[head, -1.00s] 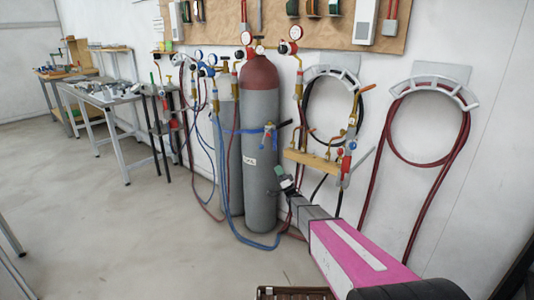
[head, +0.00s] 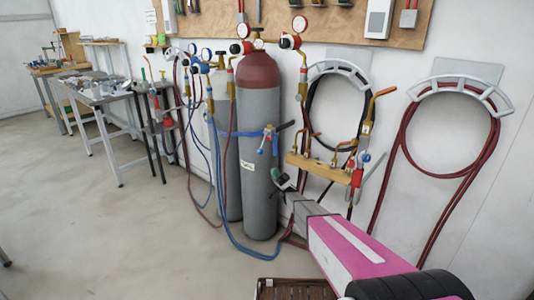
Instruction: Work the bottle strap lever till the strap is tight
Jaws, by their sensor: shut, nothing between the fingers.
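Two grey gas bottles stand upright against the wall; the front bottle (head: 260,165) has a dark red top and the rear bottle (head: 229,150) is partly hidden behind it. A blue strap (head: 237,133) runs around them at mid height. The strap's lever and ratchet (head: 270,138) sit at the front bottle's right side, with a dark handle pointing right. Whether the strap is tight cannot be told. My gripper (head: 277,176) is at the end of my pink arm, below the lever and apart from it, in front of the bottle's right edge. It looks shut and empty.
Blue hoses (head: 224,210) hang down and loop on the floor before the bottles. A wooden torch rack (head: 318,168) and coiled hoses are on the wall at right. A brown crate (head: 296,290) is at the bottom. Open floor lies at left.

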